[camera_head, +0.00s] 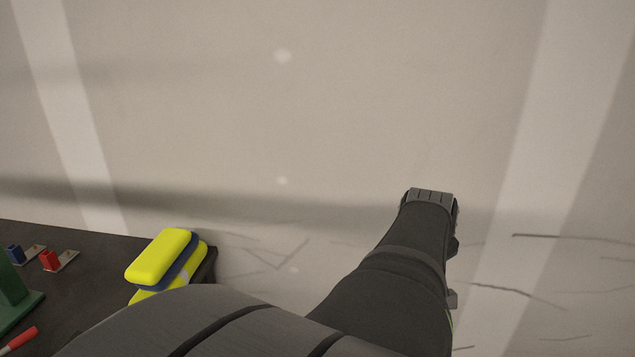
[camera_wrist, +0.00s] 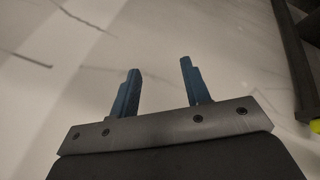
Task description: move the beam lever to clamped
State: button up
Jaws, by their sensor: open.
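In the head view, a red handle with a pale end (camera_head: 20,340) lies at the lower left, partly cut off by the frame edge. I cannot tell whether it is the beam lever. A green stand (camera_head: 14,299) is beside it, also cut off. No other lever shows. My gripper (camera_wrist: 160,66) shows in the wrist view with two blue fingers apart and nothing between them. It is over bare floor, away from the bench. In the head view my arm reaches to the right of the bench, and the fingers are hidden.
The dark bench top (camera_head: 95,262) fills the lower left. On it are a red block (camera_head: 50,261) and a blue block (camera_head: 15,254) on small metal plates. A yellow and blue object (camera_head: 160,258) is at its right edge. The bench's dark frame (camera_wrist: 293,52) shows at the wrist view's right.

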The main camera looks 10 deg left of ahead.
jog(key=w+a+r+n+y, duration=0.1)
jog(key=w+a+n, duration=0.2)
jog(key=a, duration=0.6)
jog(key=w+a+r+n+y, duration=0.1)
jog(key=w+a+n, duration=0.25)
jog(key=a, duration=0.55)
jog(key=s+a+r+n+y, duration=0.1)
jog(key=s+a+n, duration=0.15)
jog(key=a, duration=0.65)
jog(key=s+a+r+n+y, duration=0.15)
jog(key=a+n, duration=0.25)
jog(key=a, duration=0.6)
jog(key=s+a+r+n+g+y, duration=0.3)
jog(key=s+a+n, duration=1)
jog(key=s+a, duration=1.4)
jog(key=shift+y, duration=0.45)
jog(key=x, duration=1.7)
jog(key=shift+w+d+f, duration=0.1)
jog(key=shift+w+f, duration=0.15)
jog(key=shift+f, duration=0.05)
jog(key=shift+c, duration=0.2)
jog(key=shift+m+t, duration=0.3)
grip_shut()
